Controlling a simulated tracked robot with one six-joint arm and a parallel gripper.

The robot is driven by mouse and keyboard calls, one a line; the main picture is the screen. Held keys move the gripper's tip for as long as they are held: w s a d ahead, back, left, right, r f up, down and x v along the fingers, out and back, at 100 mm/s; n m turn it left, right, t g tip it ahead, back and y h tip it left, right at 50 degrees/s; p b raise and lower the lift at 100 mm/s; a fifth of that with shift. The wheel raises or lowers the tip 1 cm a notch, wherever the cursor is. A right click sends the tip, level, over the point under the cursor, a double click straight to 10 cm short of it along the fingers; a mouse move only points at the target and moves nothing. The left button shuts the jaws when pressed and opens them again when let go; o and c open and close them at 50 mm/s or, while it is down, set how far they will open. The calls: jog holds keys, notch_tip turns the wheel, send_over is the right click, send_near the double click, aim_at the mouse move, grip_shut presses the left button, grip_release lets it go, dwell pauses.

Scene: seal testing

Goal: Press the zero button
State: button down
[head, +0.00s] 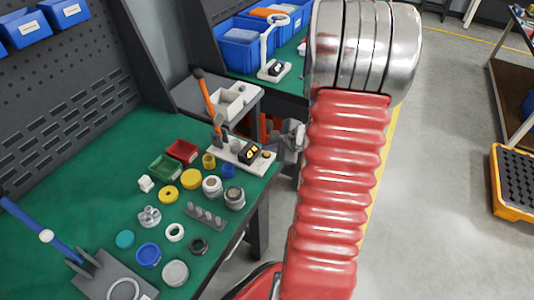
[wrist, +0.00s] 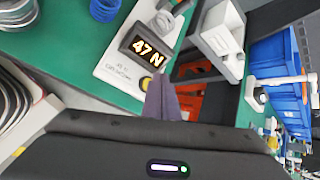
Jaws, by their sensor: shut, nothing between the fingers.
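The force tester (head: 238,155) stands at the right edge of the green bench, with an orange-handled lever. Its display (wrist: 150,46) reads 47 N in the wrist view and also shows in the head view (head: 252,151). A round yellow button, taken as the zero button (head: 266,154), sits on the tester's base beside the display. In the head view my gripper (head: 293,134) is partly hidden by my arm.
Seal rings, caps and small red (head: 182,151) and green (head: 165,167) bins crowd the bench left of the tester. A second press with a blue lever (head: 45,235) stands at front left. Blue bins (head: 243,42) stand behind.

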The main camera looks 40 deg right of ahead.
jog(key=shift+f, duration=0.1)
jog(key=shift+f, duration=0.3)
jog(key=shift+f, duration=0.35)
dwell(1.1)
jog(key=shift+r, duration=0.8)
jog(key=shift+r, duration=0.1)
notch_tip(320, 180, up, 5)
jog(key=shift+f, duration=0.1)
dwell(0.6)
dwell(0.7)
